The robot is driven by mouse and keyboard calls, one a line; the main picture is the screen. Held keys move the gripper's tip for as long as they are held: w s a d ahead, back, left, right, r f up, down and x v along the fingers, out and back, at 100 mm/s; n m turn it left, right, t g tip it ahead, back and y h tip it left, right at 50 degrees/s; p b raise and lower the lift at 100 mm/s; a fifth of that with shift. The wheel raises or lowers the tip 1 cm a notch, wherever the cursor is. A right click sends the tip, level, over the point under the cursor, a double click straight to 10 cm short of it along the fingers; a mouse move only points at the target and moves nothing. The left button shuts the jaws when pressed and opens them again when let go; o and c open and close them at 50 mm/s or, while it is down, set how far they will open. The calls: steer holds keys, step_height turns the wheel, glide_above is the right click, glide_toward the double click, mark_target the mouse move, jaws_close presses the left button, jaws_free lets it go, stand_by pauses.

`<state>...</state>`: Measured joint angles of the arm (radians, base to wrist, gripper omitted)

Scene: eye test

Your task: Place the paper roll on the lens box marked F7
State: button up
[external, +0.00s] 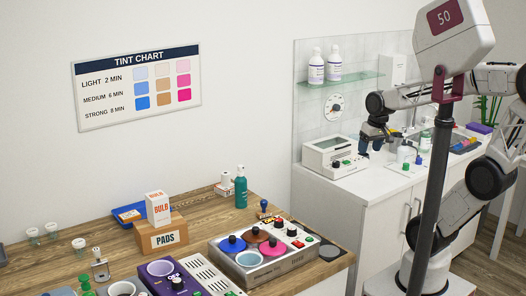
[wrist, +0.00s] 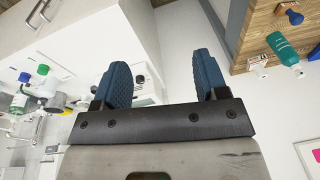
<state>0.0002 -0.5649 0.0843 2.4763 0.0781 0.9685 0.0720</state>
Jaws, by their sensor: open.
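My gripper (external: 371,148) is open, above the white counter near the white device with a dark window. In the wrist view its two blue fingers (wrist: 163,65) stand apart with nothing between them. I cannot pick out a paper roll with certainty in either view. No box with a readable F7 mark shows. A box marked PADS (external: 163,237) stands on the wooden table with a white BULB box (external: 158,208) on top. A small white item with red marks (external: 225,179) stands farther back; I cannot tell what it is.
The white device (external: 335,156) and small bottles stand on the white counter (external: 372,178). A teal bottle (external: 240,187), a metal tint unit (external: 262,250) with cups and a purple unit (external: 178,281) crowd the wooden table. A glass shelf (external: 345,81) holds two bottles. A dark post stands in front.

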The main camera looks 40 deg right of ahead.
steer(key=s, duration=0.1)
steer(key=s+d, duration=0.1)
steer(key=s+n+h, duration=0.1)
steer(key=shift+d+f+t, duration=0.25)
steer(key=shift+f+t, duration=0.05)
